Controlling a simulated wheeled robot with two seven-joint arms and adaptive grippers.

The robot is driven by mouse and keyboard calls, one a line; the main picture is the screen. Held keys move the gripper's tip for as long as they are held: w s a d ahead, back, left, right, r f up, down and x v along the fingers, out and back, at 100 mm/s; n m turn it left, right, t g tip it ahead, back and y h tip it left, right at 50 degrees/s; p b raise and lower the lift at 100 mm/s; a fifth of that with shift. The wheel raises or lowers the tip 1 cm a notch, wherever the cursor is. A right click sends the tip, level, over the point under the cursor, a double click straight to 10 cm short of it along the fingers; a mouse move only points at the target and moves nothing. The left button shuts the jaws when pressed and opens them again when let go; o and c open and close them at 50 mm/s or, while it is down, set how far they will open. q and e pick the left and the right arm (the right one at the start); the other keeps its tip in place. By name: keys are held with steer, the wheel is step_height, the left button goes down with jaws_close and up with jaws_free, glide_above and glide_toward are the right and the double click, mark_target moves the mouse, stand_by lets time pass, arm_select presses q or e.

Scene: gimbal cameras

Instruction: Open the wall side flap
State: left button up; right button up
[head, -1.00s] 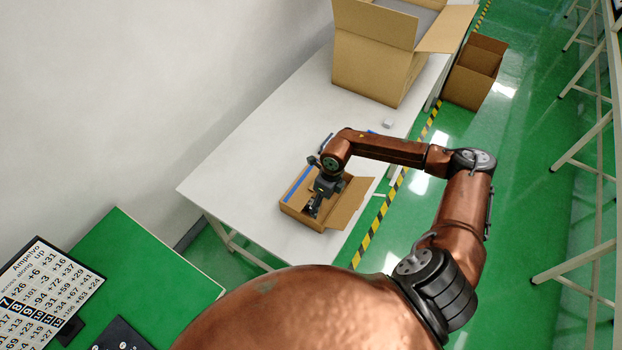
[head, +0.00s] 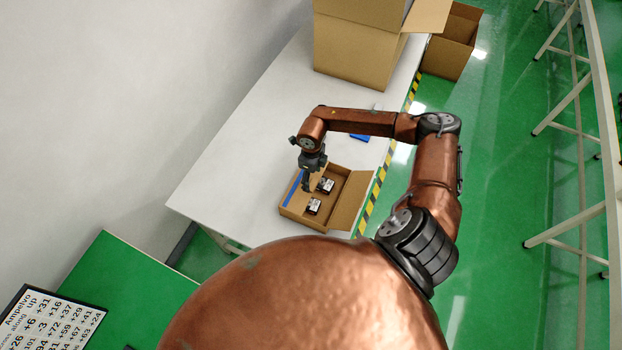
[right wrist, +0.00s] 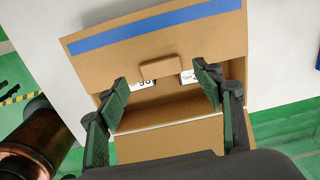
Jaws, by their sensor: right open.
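A small cardboard box (head: 338,222) stands on the white table, with its flap (head: 353,200) away from the wall folded outward. The wall side flap (head: 293,186) carries a blue strip. In the right wrist view this flap (right wrist: 205,40) slants over part of the box, with a small tab (right wrist: 160,68) at its edge. Two items with white labels (right wrist: 143,85) show below that edge, partly hidden. My right gripper (head: 306,187) is open over the wall side of the box; its fingers (right wrist: 160,76) appear either side of the tab, contact unclear. My left gripper is out of view.
A large open carton (head: 360,50) stands at the table's far end, with another carton (head: 453,42) on the floor beyond. A blue object (head: 359,137) lies behind the box. The white table (head: 225,165) is clear toward the wall.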

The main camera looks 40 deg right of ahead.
mark_target(312, 184)
steer(key=f, duration=0.3)
steer(key=shift+w+f+p, duration=0.1)
steer(key=shift+w+p, duration=0.1)
steer(key=shift+p, duration=0.1)
steer(key=shift+s+f, duration=0.15)
jaws_close()
stand_by(0.4)
